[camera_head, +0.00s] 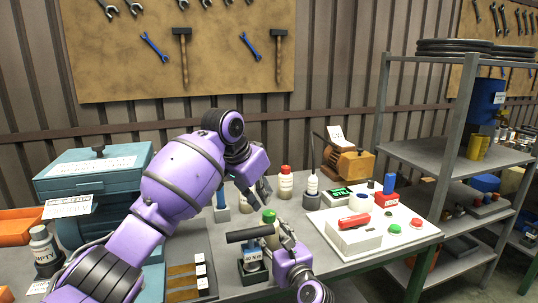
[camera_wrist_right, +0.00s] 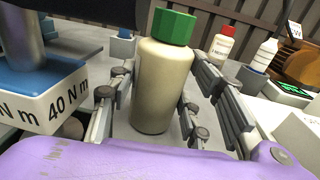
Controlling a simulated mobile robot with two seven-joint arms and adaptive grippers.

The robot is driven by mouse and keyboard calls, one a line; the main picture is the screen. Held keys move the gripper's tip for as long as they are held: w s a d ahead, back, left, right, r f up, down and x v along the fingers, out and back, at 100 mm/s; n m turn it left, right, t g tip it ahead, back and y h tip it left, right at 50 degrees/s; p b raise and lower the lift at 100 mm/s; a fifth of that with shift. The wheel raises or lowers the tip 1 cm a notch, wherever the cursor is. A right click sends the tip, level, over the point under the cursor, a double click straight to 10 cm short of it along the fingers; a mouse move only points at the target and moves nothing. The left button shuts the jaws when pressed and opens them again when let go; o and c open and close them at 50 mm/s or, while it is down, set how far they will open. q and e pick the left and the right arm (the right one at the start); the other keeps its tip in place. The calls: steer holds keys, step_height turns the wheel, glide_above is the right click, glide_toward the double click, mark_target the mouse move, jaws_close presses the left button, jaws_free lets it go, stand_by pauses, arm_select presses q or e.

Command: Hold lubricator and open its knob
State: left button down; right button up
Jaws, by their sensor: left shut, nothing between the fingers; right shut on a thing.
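The lubricator, a beige bottle with a green knob on top (camera_wrist_right: 165,75), stands upright between the fingers of my right gripper (camera_wrist_right: 150,110) in the right wrist view. My right gripper is shut on its body. In the head view the green knob (camera_head: 269,215) shows, and the body is partly hidden by my right gripper (camera_head: 281,236). I cannot tell whether the bottle's base touches the table. My left gripper (camera_head: 258,195) is shut and empty, a little above the knob and slightly left of it in the head view.
A torque block with a black handle (camera_head: 249,235) stands close left of the bottle. Behind are a red-capped bottle (camera_head: 286,182) and a white-tipped bottle (camera_head: 312,184). A white panel with buttons (camera_head: 408,220) lies to the right. A blue toolbox (camera_head: 95,165) is at left.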

steer(key=o, duration=1.7)
steer(key=shift+c, duration=0.2)
steer(key=shift+s, duration=0.1)
